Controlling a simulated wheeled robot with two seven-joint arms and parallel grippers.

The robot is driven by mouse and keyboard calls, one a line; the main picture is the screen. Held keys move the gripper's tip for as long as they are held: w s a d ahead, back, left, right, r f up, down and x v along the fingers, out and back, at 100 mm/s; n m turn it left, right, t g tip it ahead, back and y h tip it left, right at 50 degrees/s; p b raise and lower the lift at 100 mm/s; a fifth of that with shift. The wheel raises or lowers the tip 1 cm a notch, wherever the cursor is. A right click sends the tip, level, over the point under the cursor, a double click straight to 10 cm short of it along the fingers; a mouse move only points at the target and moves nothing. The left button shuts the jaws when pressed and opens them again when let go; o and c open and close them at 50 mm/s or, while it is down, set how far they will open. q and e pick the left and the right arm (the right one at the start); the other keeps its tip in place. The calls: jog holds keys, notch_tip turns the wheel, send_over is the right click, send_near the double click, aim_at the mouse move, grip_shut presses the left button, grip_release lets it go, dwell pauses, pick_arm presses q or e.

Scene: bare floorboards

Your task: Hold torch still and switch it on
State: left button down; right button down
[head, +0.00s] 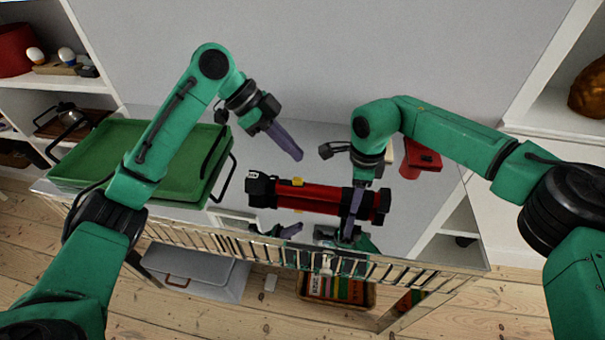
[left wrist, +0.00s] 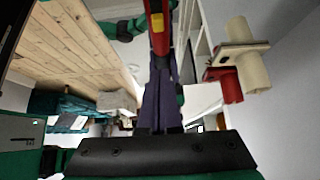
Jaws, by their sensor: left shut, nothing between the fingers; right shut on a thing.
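A red torch (head: 318,200) with black ends and a yellow switch (head: 297,181) lies level above a shiny mirrored tabletop (head: 290,155). Its black head points left. My right gripper (head: 350,228) is shut on the torch's body near its right end. My left gripper (head: 298,156) is shut and empty, a little above and behind the torch, with its fingertips close to the yellow switch but apart from it. In the left wrist view, the torch (left wrist: 158,25) runs in from the top edge beyond the shut left fingers (left wrist: 165,65); its yellow switch shows there too.
A green tray (head: 80,165) with dark handles stands on the table at left. A red object (head: 420,160) stands behind my right gripper. A metal railing (head: 300,258) runs along the table's near edge. Shelves flank both sides. The table's middle back is clear.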

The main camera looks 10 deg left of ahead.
aim_at(288, 182)
pick_arm(q)
jog(key=x, duration=1)
jog(key=shift+f, duration=0.1)
jog(key=a, duration=0.4)
jog(key=shift+w, duration=0.1)
jog(key=shift+a, duration=1.85)
pick_arm(e)
jog(key=shift+d, duration=0.1)
